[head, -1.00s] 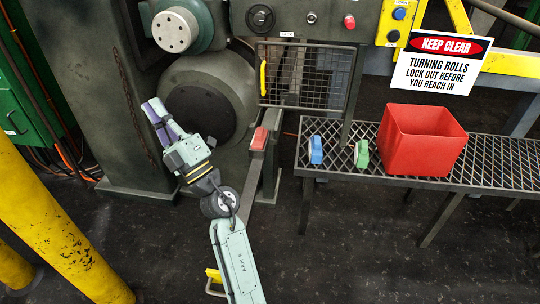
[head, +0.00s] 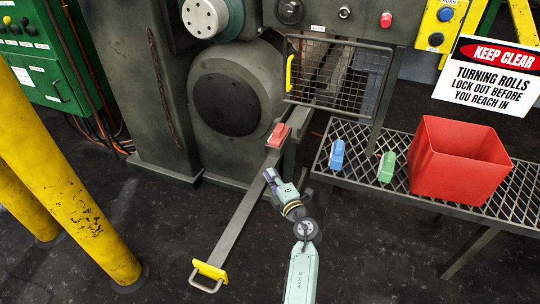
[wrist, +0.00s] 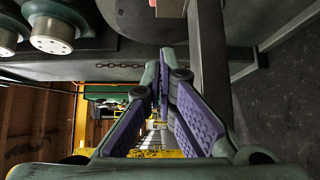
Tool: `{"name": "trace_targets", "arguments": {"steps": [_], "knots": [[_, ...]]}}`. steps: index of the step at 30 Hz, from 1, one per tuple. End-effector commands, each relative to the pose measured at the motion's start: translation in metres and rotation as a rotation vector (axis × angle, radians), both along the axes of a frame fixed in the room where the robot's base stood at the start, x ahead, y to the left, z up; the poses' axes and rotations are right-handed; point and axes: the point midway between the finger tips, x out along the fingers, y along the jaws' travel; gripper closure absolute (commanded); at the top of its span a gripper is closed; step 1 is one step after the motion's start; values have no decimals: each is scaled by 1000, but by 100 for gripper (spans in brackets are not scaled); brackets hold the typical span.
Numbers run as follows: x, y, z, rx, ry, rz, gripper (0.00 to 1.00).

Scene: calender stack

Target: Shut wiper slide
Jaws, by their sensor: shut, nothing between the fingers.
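The wiper slide (head: 237,208) is a long grey bar sticking out of the machine toward the lower left, with a yellow handle (head: 210,270) at its outer end. A red block (head: 279,134) sits at its machine end. My gripper (head: 268,174) is shut and empty, over or beside the bar's upper part, well away from the handle. I cannot tell whether it touches the bar. In the wrist view the purple-padded fingers (wrist: 166,58) meet to the left of a grey bar (wrist: 210,70) that looks like the slide.
A wire-mesh guard (head: 338,75) with a yellow handle is above the slide. On the right, a grated bench (head: 345,185) holds a blue block (head: 337,154), a green block (head: 386,167) and a red bin (head: 455,165). Yellow posts (head: 75,190) stand left. Floor around the handle is clear.

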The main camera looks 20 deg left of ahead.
Motion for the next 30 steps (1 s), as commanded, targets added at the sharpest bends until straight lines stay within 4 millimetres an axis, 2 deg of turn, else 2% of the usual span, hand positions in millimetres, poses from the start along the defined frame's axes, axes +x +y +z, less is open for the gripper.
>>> {"name": "trace_targets", "arguments": {"steps": [1, 9, 12, 18, 30], "knots": [[9, 10, 1, -2, -3, 4, 100], [50, 49, 1, 0, -3, 4, 100], [68, 45, 0, -1, -4, 0, 100], [85, 44, 0, 1, -1, 1, 100], [87, 44, 1, 1, -1, 0, 100]]}}
